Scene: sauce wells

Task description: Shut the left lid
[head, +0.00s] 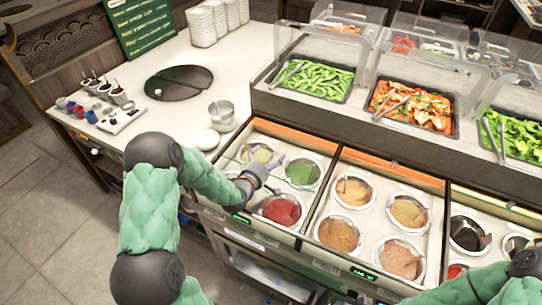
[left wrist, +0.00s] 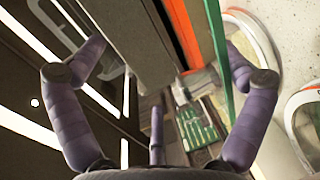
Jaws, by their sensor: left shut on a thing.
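The left sauce well (head: 320,160) holds several round pans, with red (head: 282,210), green (head: 302,172) and pale sauce (head: 262,155) showing. The left lid looks like a clear pane; its thin green edge (left wrist: 217,55) shows in the left wrist view. My left gripper (head: 264,168) is over the left part of this well, above the pans. In the left wrist view its purple fingers (left wrist: 160,68) stand either side of the lid's edge and a grey rail. The gripper is shut on the lid, though the contact is hard to see. My right gripper is out of the picture.
The middle well (head: 447,215) and a right well with dark sauce (head: 468,233) lie to the right. Clear-covered food trays (head: 318,82) stand behind. A metal pot (head: 222,113) and white bowl (head: 206,139) stand on the counter left of the wells.

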